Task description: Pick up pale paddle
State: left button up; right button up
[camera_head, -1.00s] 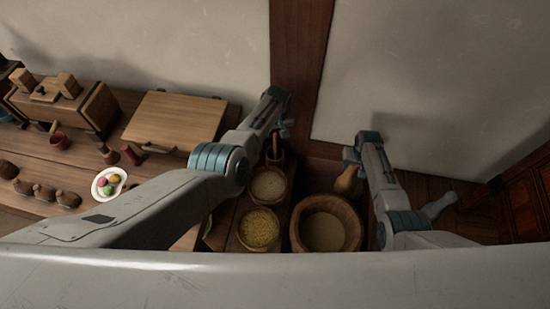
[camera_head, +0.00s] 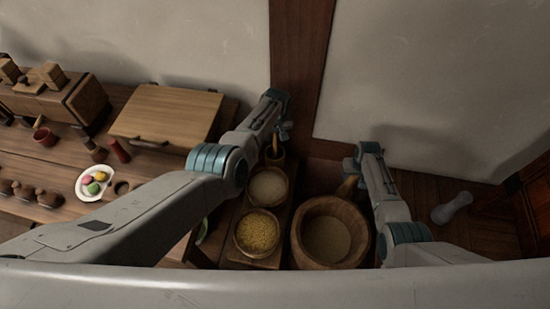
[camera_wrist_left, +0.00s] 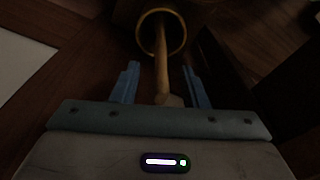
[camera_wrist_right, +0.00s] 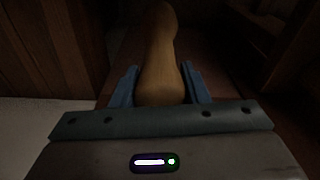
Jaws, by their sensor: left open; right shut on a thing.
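A slim pale wooden handle (camera_wrist_left: 162,62) stands in a round-rimmed wooden cup (camera_wrist_left: 150,36) in the left wrist view; I take it to be the paddle, its lower end hidden in the cup. The cup also shows in the head view (camera_head: 275,155). My left gripper (camera_wrist_left: 163,86) is open, with one finger on each side of the handle, not visibly pressing it. My right gripper (camera_wrist_right: 158,86) is shut on a smooth, brown, gourd-shaped wooden thing (camera_wrist_right: 159,60). In the head view that thing (camera_head: 347,187) shows only partly beside the large bowl.
A large wooden bowl (camera_head: 300,235), a bowl of yellow grain (camera_head: 257,230) and a bowl of pale meal (camera_head: 268,187) stand close below my arms. The table at left holds a board (camera_head: 170,112), a plate of sweets (camera_head: 82,190) and a wooden box (camera_head: 85,102). A grey object (camera_head: 453,208) lies at right.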

pick_arm(q)
jog(key=shift+w+f, duration=0.1)
jog(key=shift+f, duration=0.25)
grip_shut()
jog(key=shift+r, duration=0.25)
